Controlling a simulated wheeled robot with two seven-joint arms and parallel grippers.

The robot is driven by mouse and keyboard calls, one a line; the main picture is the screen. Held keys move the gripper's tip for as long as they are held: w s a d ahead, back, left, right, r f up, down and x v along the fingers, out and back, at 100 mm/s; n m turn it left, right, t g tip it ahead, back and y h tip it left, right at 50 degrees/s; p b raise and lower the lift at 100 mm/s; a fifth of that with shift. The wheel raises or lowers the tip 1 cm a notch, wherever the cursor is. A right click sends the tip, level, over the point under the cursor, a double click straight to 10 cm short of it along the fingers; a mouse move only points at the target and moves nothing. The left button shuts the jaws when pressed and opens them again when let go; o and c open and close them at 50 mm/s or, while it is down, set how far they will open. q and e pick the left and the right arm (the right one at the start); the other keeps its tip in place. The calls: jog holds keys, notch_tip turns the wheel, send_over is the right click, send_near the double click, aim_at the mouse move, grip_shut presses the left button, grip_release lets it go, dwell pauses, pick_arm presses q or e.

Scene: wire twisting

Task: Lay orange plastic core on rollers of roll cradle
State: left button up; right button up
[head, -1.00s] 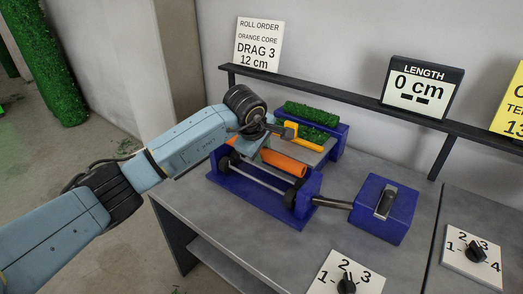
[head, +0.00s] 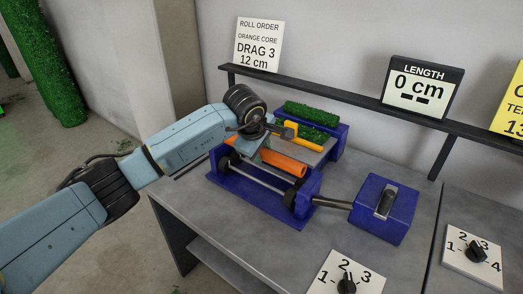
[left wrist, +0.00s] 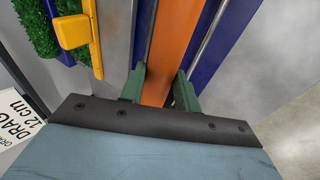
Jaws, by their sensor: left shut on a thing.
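The orange core (head: 284,163) lies lengthwise at the blue roll cradle (head: 247,192), between its end walls. A metal roller (head: 258,179) shows along the cradle's front side. My left gripper (head: 262,153) is above the core and shut on it. Whether the core touches the rollers is hidden. My right gripper is not in view.
Behind the cradle are a yellow-handled part (head: 303,137) and green bristly strips (head: 311,113) in a blue frame. A blue box (head: 384,209) joins the cradle by a shaft at right. A dial plate (head: 345,278) lies in front. Signs stand on the rear rail.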

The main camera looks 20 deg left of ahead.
pick_arm(q)
jog(key=shift+f, duration=0.15)
jog(key=shift+f+b, duration=1.15)
jog(key=shift+f, duration=0.45)
jog(key=shift+a+f+b, duration=0.15)
jog(key=shift+f+b, duration=0.2)
jog(key=shift+f, duration=0.05)
jog(key=shift+d+f, duration=0.15)
jog(key=shift+d, duration=0.1)
jog(key=o, duration=1.1)
